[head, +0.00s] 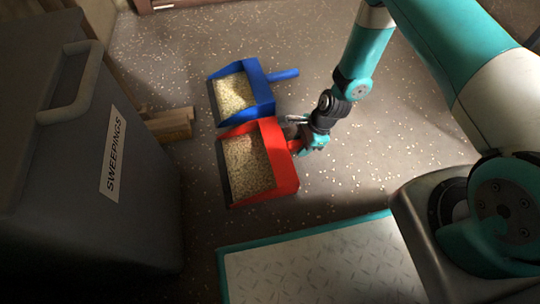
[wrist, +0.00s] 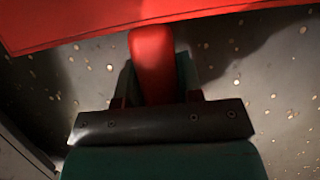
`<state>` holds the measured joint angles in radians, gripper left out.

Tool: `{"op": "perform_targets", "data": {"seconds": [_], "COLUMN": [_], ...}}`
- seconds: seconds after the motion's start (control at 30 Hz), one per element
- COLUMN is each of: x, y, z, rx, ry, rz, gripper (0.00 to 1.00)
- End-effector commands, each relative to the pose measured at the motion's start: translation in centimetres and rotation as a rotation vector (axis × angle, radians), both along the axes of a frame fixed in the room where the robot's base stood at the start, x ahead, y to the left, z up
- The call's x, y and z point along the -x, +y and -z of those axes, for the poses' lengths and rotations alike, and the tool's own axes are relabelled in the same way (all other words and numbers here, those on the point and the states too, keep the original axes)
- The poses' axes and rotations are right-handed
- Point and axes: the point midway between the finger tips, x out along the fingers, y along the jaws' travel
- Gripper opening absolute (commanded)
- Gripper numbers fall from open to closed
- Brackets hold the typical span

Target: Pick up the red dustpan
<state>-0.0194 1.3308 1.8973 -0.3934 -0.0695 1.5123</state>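The red dustpan (head: 287,172) is level, heaped with pale grainy sweepings, its handle pointing right toward my arm. I cannot tell whether it rests on the floor or is just clear of it. My gripper (head: 299,144) is at the handle. In the wrist view, the red handle (wrist: 152,60) lies between the two fingers of my gripper (wrist: 156,75), which sit against both sides with no clear gap. The pan's red back wall (wrist: 120,18) crosses the top of that view.
A blue dustpan (head: 262,88), also full of grains, lies right behind the red one. A dark bin (head: 145,215) labelled SWEEPINGS stands at the left, with a wooden block (head: 170,124) beside it. The speckled floor is strewn with pale grains and open behind the pans.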

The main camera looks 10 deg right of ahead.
Motion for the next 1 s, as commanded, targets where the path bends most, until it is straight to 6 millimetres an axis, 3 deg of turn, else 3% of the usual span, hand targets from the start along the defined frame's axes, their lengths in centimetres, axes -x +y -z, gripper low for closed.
{"op": "perform_targets", "data": {"seconds": [0.37, 0.47, 0.67, 1.0], "x": [0.0, -0.1, -0.1, 0.0], "y": [0.0, 0.0, 0.0, 0.0], "z": [-0.3, -1.5, -6.1, -16.2], "rx": [-0.001, -0.001, -0.001, -0.001], "ry": [-0.001, -0.002, -0.002, -0.002], "rz": [0.0, 0.001, 0.0, 0.0], "gripper": [0.05, 0.05, 0.05, 0.05]}}
